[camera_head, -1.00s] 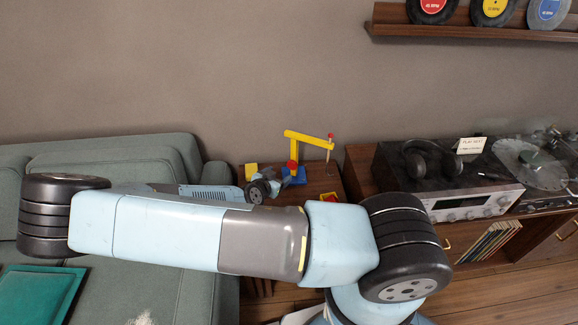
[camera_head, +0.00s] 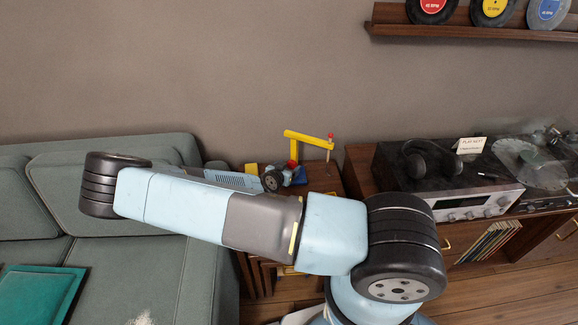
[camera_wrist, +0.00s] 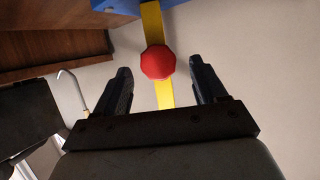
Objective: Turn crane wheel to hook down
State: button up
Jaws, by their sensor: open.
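The toy crane stands on a small wooden side table, with a yellow boom (camera_head: 308,138), red parts on its mast and a blue base (camera_head: 299,176). A red piece (camera_head: 331,136) sits at the boom's right end, and a thin line hangs below it. In the wrist view a red faceted wheel (camera_wrist: 158,62) lies in front of a yellow bar (camera_wrist: 153,25), with blue at the top edge. My gripper (camera_wrist: 160,82) is open, one finger on each side of the wheel, without visible contact. My fingers are hard to make out in the head view.
A green sofa (camera_head: 100,250) is at the left. A cabinet with a receiver (camera_head: 462,206), headphones (camera_head: 432,157) and a turntable (camera_head: 530,160) is at the right. A pale bent rod (camera_wrist: 72,90) is at the left of the wrist view.

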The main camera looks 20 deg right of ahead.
aim_at(291, 165)
jog(key=shift+x, duration=1.95)
jog(key=c, duration=1)
